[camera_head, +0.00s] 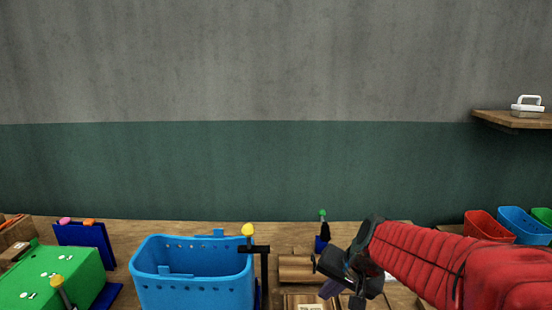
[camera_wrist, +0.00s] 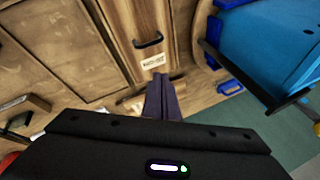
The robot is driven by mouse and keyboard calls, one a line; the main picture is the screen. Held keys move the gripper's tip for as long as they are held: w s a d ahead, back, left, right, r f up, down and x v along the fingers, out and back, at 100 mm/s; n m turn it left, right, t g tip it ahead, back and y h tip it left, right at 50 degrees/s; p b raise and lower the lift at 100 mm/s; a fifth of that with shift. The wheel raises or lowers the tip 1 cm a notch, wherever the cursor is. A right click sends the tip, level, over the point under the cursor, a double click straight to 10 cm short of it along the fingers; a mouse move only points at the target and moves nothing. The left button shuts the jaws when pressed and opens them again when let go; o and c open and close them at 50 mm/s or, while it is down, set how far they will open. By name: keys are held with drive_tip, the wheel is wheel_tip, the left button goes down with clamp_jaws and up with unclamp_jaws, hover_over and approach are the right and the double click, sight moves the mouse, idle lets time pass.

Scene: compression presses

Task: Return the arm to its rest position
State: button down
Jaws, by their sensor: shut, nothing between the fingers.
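My red-sleeved arm (camera_head: 440,262) reaches in from the right in the head view and is bent down over the bench. My gripper (camera_head: 328,291) points down and left near the wooden boxes, with its dark fingers together and empty. In the wrist view my gripper (camera_wrist: 160,82) shows its two fingers side by side, touching, with nothing between them. Below them is a wooden front with a black handle (camera_wrist: 148,41) and a small paper label (camera_wrist: 153,61). I cannot tell whether the fingertips touch the wood.
A blue bin (camera_head: 195,292) stands left of my gripper, beside a black post with a yellow knob (camera_head: 248,230). A green press (camera_head: 52,277) is at far left. Red (camera_head: 487,226) and blue (camera_head: 523,225) bins stand at right, below a wall shelf (camera_head: 512,120). The space above the bench is clear.

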drive_tip(key=s+d+r+n+h, duration=0.1)
drive_tip(key=s+r+n, duration=0.1)
drive_tip(key=s, duration=0.8)
drive_tip(key=s+d+r+n+h, duration=0.1)
drive_tip(key=s+d+r+n, duration=0.1)
drive_tip(key=s, duration=0.8)
drive_tip(key=shift+d+r+n+t+h, duration=0.25)
drive_tip(key=shift+d+n+t+h, duration=0.05)
drive_tip(key=shift+n+t+h, duration=0.1)
drive_tip(key=shift+s, duration=0.1)
idle(0.6)
